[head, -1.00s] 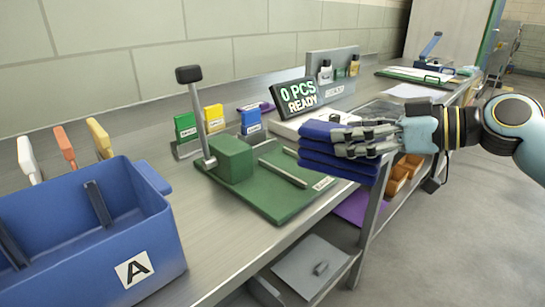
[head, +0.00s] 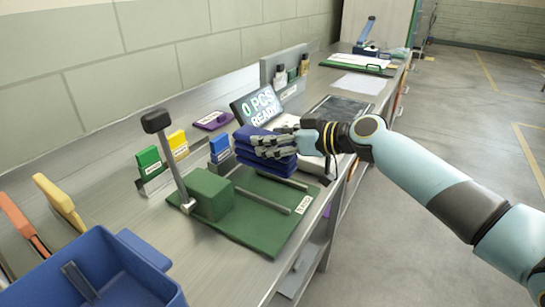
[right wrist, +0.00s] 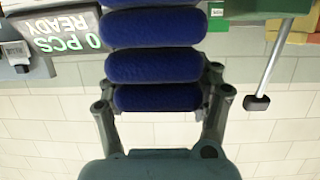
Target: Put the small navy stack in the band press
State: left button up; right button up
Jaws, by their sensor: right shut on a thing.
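The navy stack (head: 247,152) is several folded soft layers, one on another. My right gripper (head: 281,148) is shut on it from the right side. In the right wrist view the stack (right wrist: 155,66) sits between the two fingers. The band press is a green base plate (head: 240,228) with a green block (head: 208,193), a black-knobbed lever standing up and tilted, and two rails. The stack appears at the far end of the plate, overlapping it in the picture; I cannot tell its height above it. My left gripper is not in view.
A display reading "0 PCS READY" (head: 258,106) stands behind the stack. Green (head: 149,160), yellow (head: 177,144) and blue (head: 220,148) labelled blocks stand behind the press. A blue bin (head: 135,281) is at the near left. The bench's right edge runs beside the press.

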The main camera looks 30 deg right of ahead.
aim_at(274, 166)
jog(key=shift+s+a+f, duration=0.25)
jog(key=shift+s+f, duration=0.05)
jog(key=shift+s, duration=0.2)
jog(key=shift+s+a+f, duration=0.2)
jog(key=shift+s+f, duration=0.1)
jog(key=shift+s, duration=0.2)
jog(key=shift+s+f, duration=0.15)
jog(key=shift+f, duration=0.1)
notch_tip(274, 166, down, 4)
jog(key=shift+r, duration=0.2)
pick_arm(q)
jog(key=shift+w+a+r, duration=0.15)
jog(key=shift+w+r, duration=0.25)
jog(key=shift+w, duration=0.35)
pick_arm(e)
jog(key=shift+f, duration=0.1)
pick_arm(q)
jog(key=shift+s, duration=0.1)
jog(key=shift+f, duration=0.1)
pick_arm(e)
jog(key=shift+f, duration=0.15)
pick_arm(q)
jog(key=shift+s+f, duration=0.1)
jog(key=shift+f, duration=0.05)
pick_arm(e)
jog(key=o, duration=1.6)
